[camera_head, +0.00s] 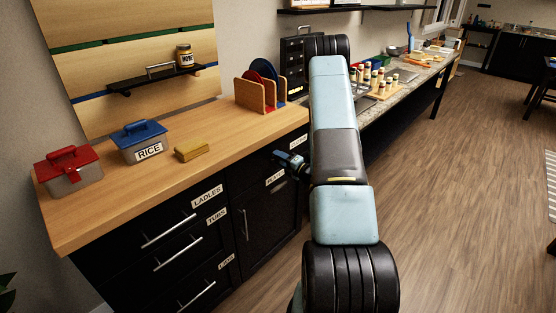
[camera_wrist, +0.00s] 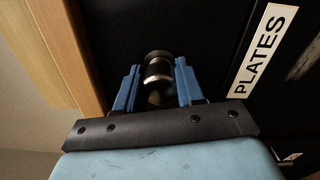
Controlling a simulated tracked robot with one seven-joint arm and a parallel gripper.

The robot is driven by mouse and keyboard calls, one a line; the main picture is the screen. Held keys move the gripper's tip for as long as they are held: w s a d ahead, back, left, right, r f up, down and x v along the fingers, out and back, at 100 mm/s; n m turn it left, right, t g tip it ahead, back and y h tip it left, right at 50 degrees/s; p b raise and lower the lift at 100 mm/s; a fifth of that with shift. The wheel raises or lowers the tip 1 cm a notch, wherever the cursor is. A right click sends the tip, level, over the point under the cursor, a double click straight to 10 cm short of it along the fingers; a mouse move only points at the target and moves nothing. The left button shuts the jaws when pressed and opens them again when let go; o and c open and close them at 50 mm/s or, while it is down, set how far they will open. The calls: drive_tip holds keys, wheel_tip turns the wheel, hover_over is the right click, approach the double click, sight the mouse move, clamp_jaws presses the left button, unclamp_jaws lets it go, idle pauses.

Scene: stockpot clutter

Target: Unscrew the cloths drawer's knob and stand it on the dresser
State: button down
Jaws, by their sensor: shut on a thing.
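The black dresser with its light wooden top (camera_head: 226,138) fills the left of the head view. My gripper (camera_head: 280,156) is at the dresser's front, near a small label (camera_head: 298,141) too small to read surely, above the PLATES label. In the wrist view my gripper (camera_wrist: 157,80) has its two blue fingers closed on a round knob (camera_wrist: 157,70), dark with a shiny metal band. The knob is right at the dark drawer front; I cannot tell whether it is still attached. The knob is hidden in the head view.
On the dresser top are a red-lidded tin (camera_head: 70,172), a blue-lidded RICE tin (camera_head: 141,144), a yellow sponge-like block (camera_head: 191,149) and a wooden rack (camera_head: 258,96) with plates. The front middle of the top is clear. A PLATES label (camera_wrist: 264,52) is right of my gripper.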

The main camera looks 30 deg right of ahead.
drive_tip(key=n, duration=0.2)
drive_tip(key=shift+f+n, duration=0.1)
drive_tip(key=shift+n, duration=0.2)
drive_tip(key=c, duration=0.6)
unclamp_jaws()
drive_tip(key=m, duration=1.7)
drive_tip(key=shift+a+m, duration=0.1)
drive_tip(key=shift+m, duration=2.9)
